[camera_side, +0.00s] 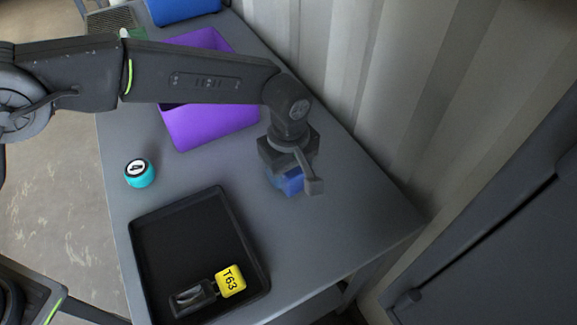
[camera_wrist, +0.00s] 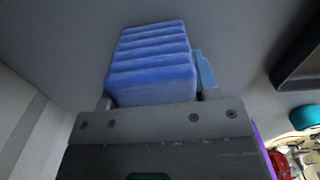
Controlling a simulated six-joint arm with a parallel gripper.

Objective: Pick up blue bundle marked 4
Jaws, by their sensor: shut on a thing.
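A blue bundle (camera_side: 291,181) is under my gripper (camera_side: 296,178) in the side view, on the right part of the grey table. In the wrist view the bundle (camera_wrist: 152,65) shows as a ribbed blue block of stacked folds between the fingers. My gripper (camera_wrist: 152,98) is shut on it. No number shows on the bundle's visible faces. Whether it touches the table or hangs just above it, I cannot tell.
A purple bin (camera_side: 213,128) stands behind my arm. A teal round container (camera_side: 139,174) with a marked lid stands at left. A ribbed wall (camera_side: 400,90) runs along the right.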

